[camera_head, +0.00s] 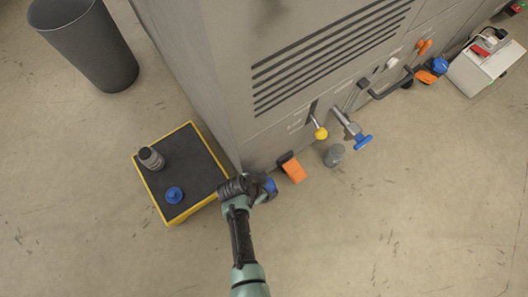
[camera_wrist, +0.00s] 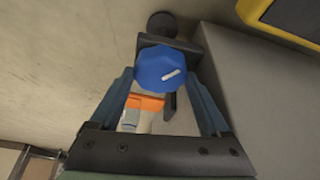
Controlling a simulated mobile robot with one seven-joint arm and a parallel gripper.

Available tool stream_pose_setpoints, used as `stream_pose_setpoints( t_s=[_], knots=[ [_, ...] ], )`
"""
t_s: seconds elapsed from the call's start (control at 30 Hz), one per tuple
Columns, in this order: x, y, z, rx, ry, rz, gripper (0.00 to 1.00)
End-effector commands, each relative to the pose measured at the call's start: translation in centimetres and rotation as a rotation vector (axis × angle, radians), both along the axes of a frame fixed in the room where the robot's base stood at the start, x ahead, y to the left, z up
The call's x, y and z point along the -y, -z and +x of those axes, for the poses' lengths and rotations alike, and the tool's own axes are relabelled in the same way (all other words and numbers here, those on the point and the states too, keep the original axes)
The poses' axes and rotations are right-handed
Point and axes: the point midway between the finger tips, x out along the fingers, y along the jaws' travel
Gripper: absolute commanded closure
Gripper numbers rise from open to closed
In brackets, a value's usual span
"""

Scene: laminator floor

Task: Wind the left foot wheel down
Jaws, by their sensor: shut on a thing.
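The left foot wheel is a blue faceted knob with a white mark on its face (camera_wrist: 165,67). It sits low at the near left corner of the grey machine (camera_head: 215,70). In the wrist view it lies between my two fingers, in front of a dark bracket (camera_wrist: 187,45) and a round dark foot. My gripper (camera_wrist: 165,75) is shut on this wheel. In the head view my gripper (camera_head: 264,187) is at the machine's lower corner and hides most of the wheel; only some blue shows.
A yellow-edged black platform (camera_head: 190,150) stands close left, with a grey cylinder (camera_head: 151,158) and a blue knob (camera_head: 174,195) on it. An orange pedal (camera_head: 293,168), yellow-knobbed lever (camera_head: 320,132) and blue-handled valve (camera_head: 361,141) are just right. A bin (camera_head: 85,45) stands upper left. Front floor is clear.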

Motion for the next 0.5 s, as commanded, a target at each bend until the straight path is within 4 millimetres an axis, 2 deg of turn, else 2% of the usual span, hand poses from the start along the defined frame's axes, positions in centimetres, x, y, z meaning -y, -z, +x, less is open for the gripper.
stream_pose_setpoints(
  t_s=[0.2,0.5],
  knots=[
    [-0.14,0.17,0.01,0.0,0.1,0.002,0.75],
    [-0.15,0.14,-0.04,-0.002,0.155,0.005,0.75]
  ],
)
